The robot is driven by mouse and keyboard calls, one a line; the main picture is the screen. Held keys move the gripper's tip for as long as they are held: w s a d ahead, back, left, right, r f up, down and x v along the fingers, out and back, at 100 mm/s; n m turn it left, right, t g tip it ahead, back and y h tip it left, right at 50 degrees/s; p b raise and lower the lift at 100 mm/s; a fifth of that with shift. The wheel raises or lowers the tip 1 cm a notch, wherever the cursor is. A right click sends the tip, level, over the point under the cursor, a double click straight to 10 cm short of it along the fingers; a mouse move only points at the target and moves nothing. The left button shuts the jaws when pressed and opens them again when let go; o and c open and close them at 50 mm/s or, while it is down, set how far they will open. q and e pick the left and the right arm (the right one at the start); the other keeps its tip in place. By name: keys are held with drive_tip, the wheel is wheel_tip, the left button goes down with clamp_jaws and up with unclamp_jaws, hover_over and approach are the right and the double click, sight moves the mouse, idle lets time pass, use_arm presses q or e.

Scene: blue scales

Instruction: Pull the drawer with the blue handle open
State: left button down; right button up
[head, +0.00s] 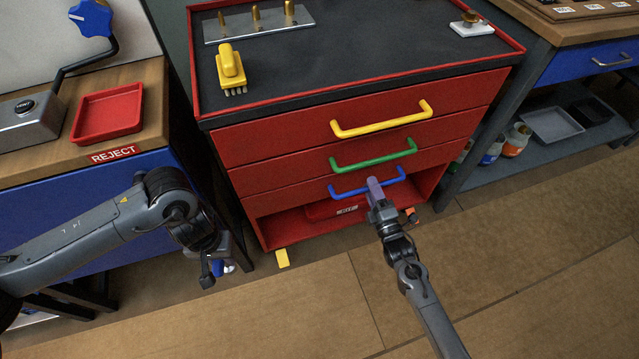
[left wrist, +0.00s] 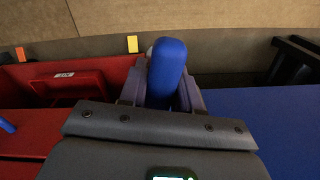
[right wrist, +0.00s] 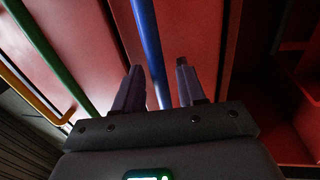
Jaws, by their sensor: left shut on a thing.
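The red cabinet has stacked drawers with yellow, green and blue handles. The blue handle (head: 345,192) is on the lowest drawer (head: 280,198), whose front looks level with those above, so it appears closed. My right gripper (head: 374,184) is at the blue handle. In the right wrist view the blue handle (right wrist: 147,35) runs between the spread fingers of my right gripper (right wrist: 157,85), with gaps beside it. My left gripper (head: 212,275) hangs low left of the cabinet. In the left wrist view it is shut on a blue rounded object (left wrist: 167,70).
The green handle (head: 375,155) and yellow handle (head: 382,120) are above. An open red shelf (head: 280,230) below the drawers holds a red box (head: 328,209). A blue-fronted bench (head: 60,190) with a red tray (head: 108,113) stands left.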

drive_tip(key=shift+w+a+r, duration=0.1)
drive_tip(key=shift+w, duration=0.35)
clamp_jaws()
